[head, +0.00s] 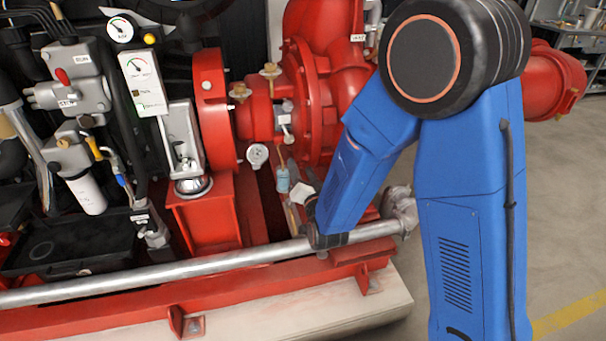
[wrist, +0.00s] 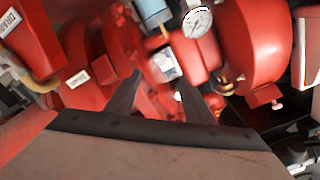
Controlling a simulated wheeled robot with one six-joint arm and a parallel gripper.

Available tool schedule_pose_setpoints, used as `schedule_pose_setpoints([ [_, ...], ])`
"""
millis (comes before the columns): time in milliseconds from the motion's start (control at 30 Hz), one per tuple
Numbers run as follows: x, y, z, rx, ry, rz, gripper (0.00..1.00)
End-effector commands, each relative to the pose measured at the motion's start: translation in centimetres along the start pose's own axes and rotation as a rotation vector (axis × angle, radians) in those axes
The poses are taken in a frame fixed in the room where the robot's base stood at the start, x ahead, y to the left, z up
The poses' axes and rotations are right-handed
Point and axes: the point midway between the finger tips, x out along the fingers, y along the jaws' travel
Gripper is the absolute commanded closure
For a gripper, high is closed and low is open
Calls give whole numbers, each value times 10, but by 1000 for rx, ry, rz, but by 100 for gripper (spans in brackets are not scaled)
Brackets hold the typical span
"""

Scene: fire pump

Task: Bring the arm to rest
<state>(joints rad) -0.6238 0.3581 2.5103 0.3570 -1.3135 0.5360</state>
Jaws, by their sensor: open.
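My gripper (wrist: 160,86) is open and empty in the wrist view. Its two dark fingers point toward the red pump casing, and nothing shows between them but parts behind. In the head view my blue arm bends down toward the pump. The gripper end is low, near the silver pipe and partly hidden by the arm, so I cannot tell if it touches anything. The red pump (head: 312,105) stands behind the arm. A small round gauge (head: 257,154) on it also shows in the wrist view (wrist: 197,22).
A silver pipe (head: 160,278) runs along the red base frame (head: 250,302). Control fittings (head: 72,88) and a white gauge panel (head: 143,83) stand at left. The floor (head: 570,200) at right is open.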

Motion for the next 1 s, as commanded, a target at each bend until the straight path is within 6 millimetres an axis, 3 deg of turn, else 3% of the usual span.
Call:
schedule_pose_setpoints([
  [200, -16, 0, 0, 0, -1, -1, 52],
  [700, -17, 0, -1, -1, -1, 1, 52],
  [867, -17, 5, -15, -9, -31, 29, 52],
  [1000, -21, 14, -38, -27, -98, 77, 52],
])
